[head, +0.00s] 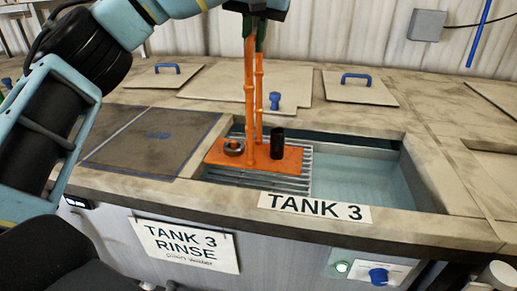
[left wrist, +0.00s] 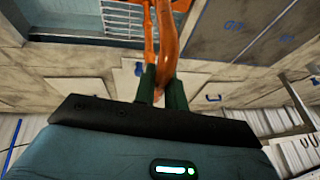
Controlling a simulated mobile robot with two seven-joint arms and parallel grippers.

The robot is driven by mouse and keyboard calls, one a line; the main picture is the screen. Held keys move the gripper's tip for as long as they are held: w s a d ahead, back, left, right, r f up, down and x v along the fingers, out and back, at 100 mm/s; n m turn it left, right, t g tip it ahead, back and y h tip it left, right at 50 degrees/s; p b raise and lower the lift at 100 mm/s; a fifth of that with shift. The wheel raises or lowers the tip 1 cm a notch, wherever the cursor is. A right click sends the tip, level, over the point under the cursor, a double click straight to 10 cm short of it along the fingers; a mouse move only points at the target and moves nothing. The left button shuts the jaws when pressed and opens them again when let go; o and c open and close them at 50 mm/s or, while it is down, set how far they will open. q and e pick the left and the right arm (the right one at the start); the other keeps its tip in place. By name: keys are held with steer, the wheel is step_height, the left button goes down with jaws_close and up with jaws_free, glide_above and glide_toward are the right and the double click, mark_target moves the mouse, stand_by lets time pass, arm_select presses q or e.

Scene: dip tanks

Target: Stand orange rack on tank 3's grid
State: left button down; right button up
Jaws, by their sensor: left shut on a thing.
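The orange rack (head: 264,161) has a flat base plate with tall posts rising from it. The rack is upright over the left part of tank 3's slatted grid (head: 255,180); I cannot tell whether the plate touches the slats. My left gripper (head: 255,33) is above the tank, shut on the top of the rack's posts. In the left wrist view its green fingers (left wrist: 161,88) close on the orange handle, and part of the grid (left wrist: 122,18) shows. My right gripper is not in view.
Open water (head: 355,178) lies right of the grid. A dark cover (head: 150,140) lies left of the opening. Behind are lids with blue handles (head: 357,79) and a blue knob (head: 275,100). The TANK 3 label (head: 314,207) is on the front rim.

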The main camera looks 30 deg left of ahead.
arm_select(q)
steer(key=shift+s+r, duration=0.1)
steer(key=shift+r, duration=0.1)
step_height(320, 180, down, 10)
stand_by(0.8)
steer(key=shift+f, duration=0.1)
steer(key=c, duration=1.5)
jaws_free()
steer(key=shift+f, duration=0.15)
steer(key=shift+o, duration=0.2)
steer(key=v, duration=1.2)
steer(key=shift+d, duration=0.1)
